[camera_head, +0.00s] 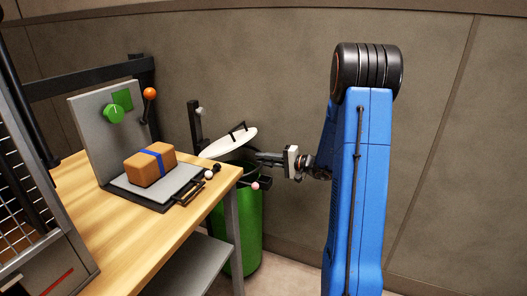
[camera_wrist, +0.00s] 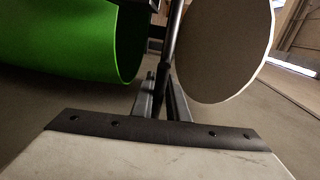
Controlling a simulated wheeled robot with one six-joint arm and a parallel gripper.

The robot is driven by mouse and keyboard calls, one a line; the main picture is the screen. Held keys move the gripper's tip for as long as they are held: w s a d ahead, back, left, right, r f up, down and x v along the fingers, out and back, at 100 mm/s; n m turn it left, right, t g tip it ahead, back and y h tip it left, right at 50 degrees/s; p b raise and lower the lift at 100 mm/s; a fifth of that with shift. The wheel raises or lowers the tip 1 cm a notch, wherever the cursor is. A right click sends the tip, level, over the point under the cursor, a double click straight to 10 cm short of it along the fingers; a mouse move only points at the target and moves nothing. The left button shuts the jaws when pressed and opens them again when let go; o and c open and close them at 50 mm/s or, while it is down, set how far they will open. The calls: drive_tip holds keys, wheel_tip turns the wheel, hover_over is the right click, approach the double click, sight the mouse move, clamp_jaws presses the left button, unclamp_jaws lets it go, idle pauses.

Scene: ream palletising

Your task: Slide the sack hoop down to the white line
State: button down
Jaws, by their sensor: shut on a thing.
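My gripper (camera_head: 262,158) is at the sack's upper rim, just right of the lid. In the wrist view its fingers (camera_wrist: 161,100) are shut on a dark bar (camera_wrist: 172,45), which appears to be part of the sack hoop. Most of the hoop is hidden. I cannot make out the white line.
A dark post (camera_head: 194,122) stands behind the sack. The wooden table (camera_head: 115,245) at left holds a grey stand (camera_head: 92,135) with a brown, blue-banded package (camera_head: 150,166). A pink ball (camera_head: 255,186) is near the table corner. A plain wall is behind.

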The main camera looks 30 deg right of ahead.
wheel_tip(320, 180, down, 5)
drive_tip(key=shift+r, duration=0.15)
drive_tip(key=c, duration=1.8)
unclamp_jaws()
drive_tip(key=shift+c, duration=0.2)
drive_tip(key=shift+r, duration=0.1)
